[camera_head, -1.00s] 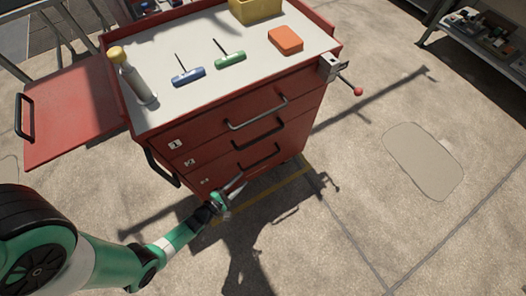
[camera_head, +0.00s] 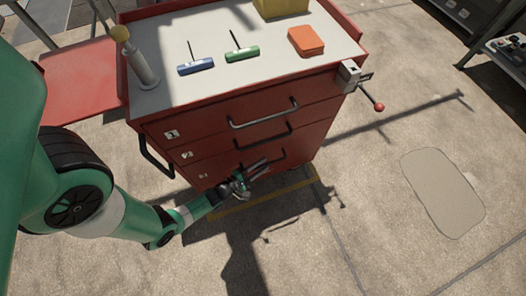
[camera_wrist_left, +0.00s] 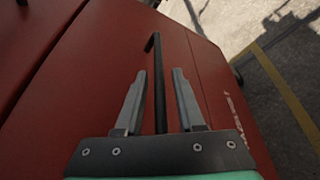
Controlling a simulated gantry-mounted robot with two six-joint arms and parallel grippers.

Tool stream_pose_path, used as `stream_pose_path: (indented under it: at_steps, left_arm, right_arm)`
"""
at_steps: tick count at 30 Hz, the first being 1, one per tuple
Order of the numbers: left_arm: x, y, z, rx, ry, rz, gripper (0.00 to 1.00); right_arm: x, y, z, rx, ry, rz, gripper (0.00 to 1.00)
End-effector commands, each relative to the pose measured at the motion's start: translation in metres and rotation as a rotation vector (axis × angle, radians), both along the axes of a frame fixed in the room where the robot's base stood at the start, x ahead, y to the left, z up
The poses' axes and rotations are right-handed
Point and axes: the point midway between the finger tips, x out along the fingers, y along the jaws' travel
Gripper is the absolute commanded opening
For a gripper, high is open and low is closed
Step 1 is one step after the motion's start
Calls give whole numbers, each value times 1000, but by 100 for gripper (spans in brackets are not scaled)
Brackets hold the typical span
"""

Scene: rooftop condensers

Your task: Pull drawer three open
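Drawer three (camera_head: 222,167) is the lowest of the stacked red drawers in the cabinet and looks closed. Its dark bar handle (camera_head: 280,157) is partly covered by my left gripper (camera_head: 258,168), which is at the drawer's front. In the left wrist view, my left gripper (camera_wrist_left: 161,75) is open, its two grey fingers on either side of the black handle bar (camera_wrist_left: 157,75). A gap shows between each finger and the bar; whether the fingers reach around it in depth is hard to tell. My right gripper is not in view.
The cabinet top (camera_head: 225,85) holds a blue T-handle tool (camera_head: 196,67), a green one (camera_head: 242,54), an orange block (camera_head: 306,41) and a yellow bin (camera_head: 280,6). A vise (camera_head: 350,76) sticks out at the right corner. Concrete floor in front is clear.

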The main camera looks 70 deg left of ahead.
Motion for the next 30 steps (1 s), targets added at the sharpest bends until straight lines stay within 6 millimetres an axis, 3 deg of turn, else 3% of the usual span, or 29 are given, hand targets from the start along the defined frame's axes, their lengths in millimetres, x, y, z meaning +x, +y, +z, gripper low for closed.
stream_pose_path:
  at_steps: [1, 6, 30]
  left_arm:
    - [0, 0, 0, 0, 0, 0, 27]
    - [0, 0, 0, 0, 0, 0, 0]
    - [0, 0, 0, 0, 0, -1, 0]
  right_arm:
    - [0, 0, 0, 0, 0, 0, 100]
    - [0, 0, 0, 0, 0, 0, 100]
    - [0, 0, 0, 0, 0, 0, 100]
